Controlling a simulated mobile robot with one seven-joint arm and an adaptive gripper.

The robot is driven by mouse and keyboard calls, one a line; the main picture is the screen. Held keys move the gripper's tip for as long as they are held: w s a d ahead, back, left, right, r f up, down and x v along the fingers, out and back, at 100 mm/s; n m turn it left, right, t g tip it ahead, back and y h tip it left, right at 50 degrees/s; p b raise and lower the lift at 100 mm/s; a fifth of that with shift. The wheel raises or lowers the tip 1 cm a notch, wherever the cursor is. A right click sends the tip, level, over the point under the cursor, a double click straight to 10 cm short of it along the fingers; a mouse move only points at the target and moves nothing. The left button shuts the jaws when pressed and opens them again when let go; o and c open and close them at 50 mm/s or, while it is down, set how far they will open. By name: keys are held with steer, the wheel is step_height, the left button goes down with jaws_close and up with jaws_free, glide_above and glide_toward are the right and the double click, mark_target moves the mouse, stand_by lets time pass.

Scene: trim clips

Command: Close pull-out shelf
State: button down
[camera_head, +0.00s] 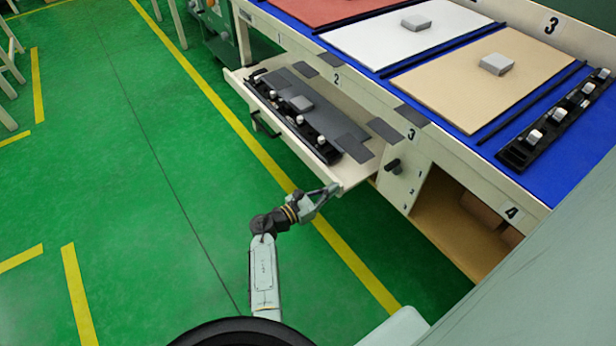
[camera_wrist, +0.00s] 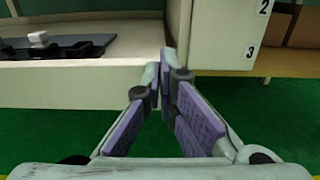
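The pull-out shelf (camera_head: 355,175) is cream-coloured and stands out from the workbench below the "2" label. In the wrist view its pale front panel (camera_wrist: 75,87) spans the left half. A dark handle (camera_head: 262,125) is on its front face. My gripper (camera_head: 333,188) is at the near right end of the shelf front, fingers pointing toward it. In the wrist view the fingertips (camera_wrist: 162,75) converge with nothing seen between them, just in front of the panel's right end. Whether they touch the panel I cannot tell.
The shelf holds a black clip rack (camera_head: 290,115) and a grey sheet with a small grey block. A cabinet panel with a dark knob (camera_head: 393,165) and an open compartment (camera_head: 455,215) lie to the right. The blue worktop (camera_head: 555,165) is above. Green floor (camera_head: 130,200) is clear at left.

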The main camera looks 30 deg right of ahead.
mark_target(360, 177)
steer(key=d+b, duration=0.2)
steer(key=d, duration=0.3)
steer(key=d+b, duration=0.2)
steer(key=d, duration=0.4)
steer(key=shift+w+f, duration=0.15)
steer(key=shift+d+b, duration=0.35)
steer(key=shift+d, duration=0.5)
steer(key=shift+w+r, duration=0.1)
steer(key=shift+r, duration=0.1)
steer(key=shift+r, duration=0.1)
